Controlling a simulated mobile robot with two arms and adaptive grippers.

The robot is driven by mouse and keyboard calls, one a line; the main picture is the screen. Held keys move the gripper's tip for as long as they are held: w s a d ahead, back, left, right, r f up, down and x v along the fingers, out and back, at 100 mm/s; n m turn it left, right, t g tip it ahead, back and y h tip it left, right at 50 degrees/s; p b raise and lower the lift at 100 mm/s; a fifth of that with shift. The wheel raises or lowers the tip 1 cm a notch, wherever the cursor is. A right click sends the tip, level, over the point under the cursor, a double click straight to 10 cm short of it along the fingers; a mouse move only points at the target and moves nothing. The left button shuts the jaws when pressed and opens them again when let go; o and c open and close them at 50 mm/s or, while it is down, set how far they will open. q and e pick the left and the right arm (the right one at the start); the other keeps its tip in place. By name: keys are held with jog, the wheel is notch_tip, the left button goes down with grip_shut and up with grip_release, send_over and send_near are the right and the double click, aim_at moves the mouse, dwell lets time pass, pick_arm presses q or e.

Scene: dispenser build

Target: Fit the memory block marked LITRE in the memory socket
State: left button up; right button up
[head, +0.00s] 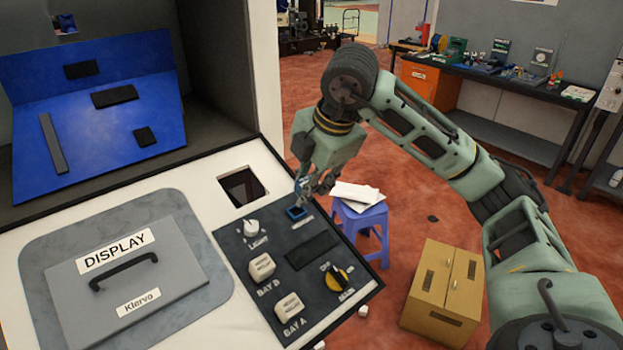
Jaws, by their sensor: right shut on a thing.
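My right gripper (304,194) points down at the top corner of the dark control panel (318,254). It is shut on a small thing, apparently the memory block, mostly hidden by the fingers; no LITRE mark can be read. Just below the fingertips is a small blue square-rimmed part (296,213), apparently the memory socket, with a small pale label beside it. I cannot tell whether the held block touches this part or is inside it. My left gripper is not in view.
A square opening (241,187) and a grey DISPLAY cover (127,279) lie left. A blue stool (366,226) and carton (442,294) stand right.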

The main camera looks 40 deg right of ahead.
aim_at(297, 213)
jog(key=shift+b+x, duration=1.85)
jog(key=shift+x, duration=1.75)
jog(key=shift+r+b, duration=0.1)
jog(key=shift+b, duration=0.2)
jog(key=shift+w+f, duration=0.2)
jog(key=shift+f, duration=0.15)
jog(key=o, duration=1.1)
jog(key=shift+o, duration=0.4)
jog(key=o, duration=0.4)
jog(key=shift+c, duration=0.2)
jog(key=shift+r, duration=0.2)
